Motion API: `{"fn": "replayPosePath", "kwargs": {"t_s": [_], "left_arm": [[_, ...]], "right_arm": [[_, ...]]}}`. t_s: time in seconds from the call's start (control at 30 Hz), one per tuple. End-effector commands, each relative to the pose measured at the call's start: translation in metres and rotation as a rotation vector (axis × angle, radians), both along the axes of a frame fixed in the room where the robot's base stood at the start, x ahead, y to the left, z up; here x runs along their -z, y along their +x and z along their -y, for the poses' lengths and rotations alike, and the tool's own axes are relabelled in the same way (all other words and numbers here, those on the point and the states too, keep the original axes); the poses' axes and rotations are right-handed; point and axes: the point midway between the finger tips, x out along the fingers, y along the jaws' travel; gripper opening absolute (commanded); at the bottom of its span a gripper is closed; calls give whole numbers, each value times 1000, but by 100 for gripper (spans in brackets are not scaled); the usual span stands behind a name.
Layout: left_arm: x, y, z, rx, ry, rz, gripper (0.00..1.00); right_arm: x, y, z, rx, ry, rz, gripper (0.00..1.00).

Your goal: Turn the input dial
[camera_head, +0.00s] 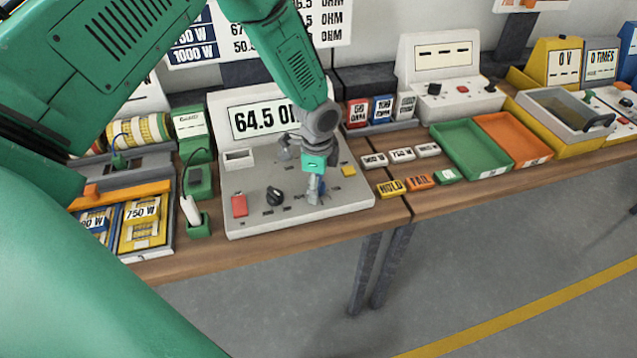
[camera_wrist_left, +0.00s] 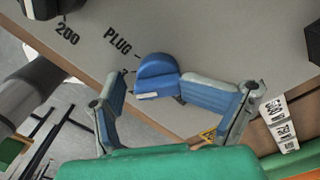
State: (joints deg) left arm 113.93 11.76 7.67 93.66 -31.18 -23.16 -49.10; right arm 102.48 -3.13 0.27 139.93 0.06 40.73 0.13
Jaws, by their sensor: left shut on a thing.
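The grey console (camera_head: 290,212) stands on the bench, and its display (camera_head: 262,119) reads 64.5 OHM. The blue dial (camera_wrist_left: 158,76) sits on the panel beside the word PLUG; it is mostly hidden by my gripper in the head view. My left gripper (camera_head: 316,190) reaches down over the right part of the console. In the left wrist view, its fingers (camera_wrist_left: 165,105) are around the near side of the blue dial, with the right finger against it. The gripper is shut on the dial. A black dial (camera_head: 274,196) is left of it. My right gripper is out of view.
A red button (camera_head: 239,205) and a yellow button (camera_head: 348,170) are on the console. A green holder (camera_head: 197,226) stands at its left. Yellow HOLD (camera_head: 391,188) and orange FAIL (camera_head: 420,180) blocks lie to the right, before a green tray (camera_head: 468,148) and an orange tray (camera_head: 513,140).

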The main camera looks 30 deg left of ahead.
Motion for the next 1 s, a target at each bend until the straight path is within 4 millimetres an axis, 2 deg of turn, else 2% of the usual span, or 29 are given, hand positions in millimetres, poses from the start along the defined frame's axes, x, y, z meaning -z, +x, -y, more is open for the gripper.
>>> {"fn": "replayPosePath", "kwargs": {"t_s": [0.07,0.17,0.4,0.6,0.8,1.0], "left_arm": [[-1,-5,1,0,-1,-14,56],[-14,-4,1,0,-1,-10,56],[-66,-1,-1,-1,-1,-1,56],[-101,1,-1,0,-1,-1,56],[-117,1,-1,0,-1,-2,56],[-118,1,-1,0,-1,-2,56]], "right_arm": [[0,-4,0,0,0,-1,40],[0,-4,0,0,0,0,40],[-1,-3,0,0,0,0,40],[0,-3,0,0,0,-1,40],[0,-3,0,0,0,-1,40],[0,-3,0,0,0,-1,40]]}}
